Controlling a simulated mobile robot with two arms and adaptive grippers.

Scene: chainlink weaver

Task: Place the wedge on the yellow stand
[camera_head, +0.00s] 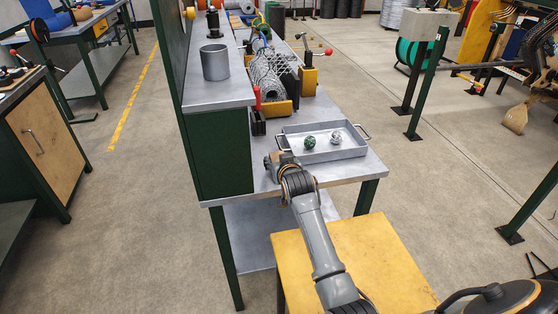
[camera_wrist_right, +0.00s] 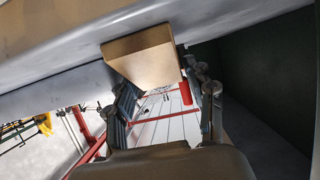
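A tan block, which I take to be the wedge (camera_wrist_right: 145,55), shows in the right wrist view against a grey surface. My right gripper (camera_wrist_right: 165,88) has one finger at each side of the block's near end. Whether both fingers touch it is unclear. In the head view my right gripper (camera_head: 281,163) is at the front edge of the grey workbench, and a small tan patch shows there. The yellow stand (camera_head: 390,260) is a low square top in front of the bench, partly covered by my right arm. My left gripper is out of view.
A grey tray (camera_head: 345,151) with a green ball (camera_head: 310,142) and a white ball (camera_head: 336,137) stands on the workbench (camera_head: 365,173) beyond my gripper. A grey cup (camera_head: 215,62) is on the raised shelf at left. Floor to the right is partly clear, with green posts.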

